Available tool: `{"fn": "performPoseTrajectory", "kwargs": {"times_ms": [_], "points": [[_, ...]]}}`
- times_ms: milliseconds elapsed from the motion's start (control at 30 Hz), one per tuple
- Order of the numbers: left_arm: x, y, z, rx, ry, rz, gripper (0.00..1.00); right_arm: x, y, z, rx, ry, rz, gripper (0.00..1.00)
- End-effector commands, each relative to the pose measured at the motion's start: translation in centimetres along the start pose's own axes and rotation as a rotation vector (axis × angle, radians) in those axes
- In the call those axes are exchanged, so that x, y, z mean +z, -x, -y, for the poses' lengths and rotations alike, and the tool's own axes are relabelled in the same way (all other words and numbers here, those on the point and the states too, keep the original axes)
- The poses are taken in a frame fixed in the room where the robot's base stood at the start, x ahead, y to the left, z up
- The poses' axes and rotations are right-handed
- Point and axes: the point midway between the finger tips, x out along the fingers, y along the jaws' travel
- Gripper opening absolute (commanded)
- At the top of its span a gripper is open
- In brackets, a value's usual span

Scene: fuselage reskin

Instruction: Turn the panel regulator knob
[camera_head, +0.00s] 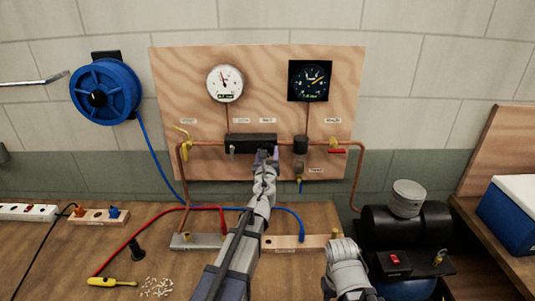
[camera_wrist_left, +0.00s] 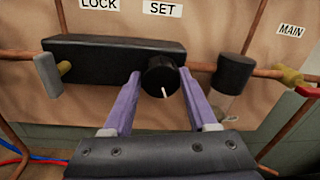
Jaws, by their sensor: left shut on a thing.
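The regulator knob (camera_wrist_left: 160,77) is a round black knob with a white pointer mark, on the front of the black regulator block (camera_wrist_left: 85,60) below the SET label. The block also shows on the plywood panel in the head view (camera_head: 251,140). My left gripper (camera_wrist_left: 158,88) has its two purple fingers on either side of the knob, shut on it. In the head view the left gripper (camera_head: 264,157) reaches up to the block and hides the knob. My right arm shows at the bottom, but its fingers cannot be seen.
A white gauge (camera_head: 225,84) and a black gauge (camera_head: 310,81) sit above. A black cylinder (camera_wrist_left: 234,73) on the copper pipe stands close right of the gripper, and a grey lever (camera_wrist_left: 48,74) is at left. A compressor (camera_head: 405,222) stands at right.

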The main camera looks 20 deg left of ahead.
Motion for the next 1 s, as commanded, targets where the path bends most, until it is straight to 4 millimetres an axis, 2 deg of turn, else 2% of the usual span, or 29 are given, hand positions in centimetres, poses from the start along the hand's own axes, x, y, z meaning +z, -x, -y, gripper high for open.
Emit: {"fn": "performPoseTrajectory", "kwargs": {"times_ms": [33,233,300,667,1000], "points": [[0.00,0.01,0.00,0.000,0.000,0.000,0.30,0.00,0.00,0.00,0.000,0.000,0.000,0.50],[0.00,0.01,0.00,0.000,0.000,0.000,0.07,0.00,0.00,0.00,0.000,0.000,0.000,0.50],[0.00,0.01,0.00,0.000,0.000,0.000,0.03,0.00,0.00,0.00,0.000,0.000,0.000,0.50],[-0.06,0.02,-0.02,-0.001,0.090,0.005,0.03,-0.01,-0.16,0.02,0.000,0.000,0.000,0.50],[-0.13,0.01,-0.05,-0.003,0.380,0.019,0.03,-0.03,-0.55,0.05,0.000,0.000,0.000,0.50]]}}
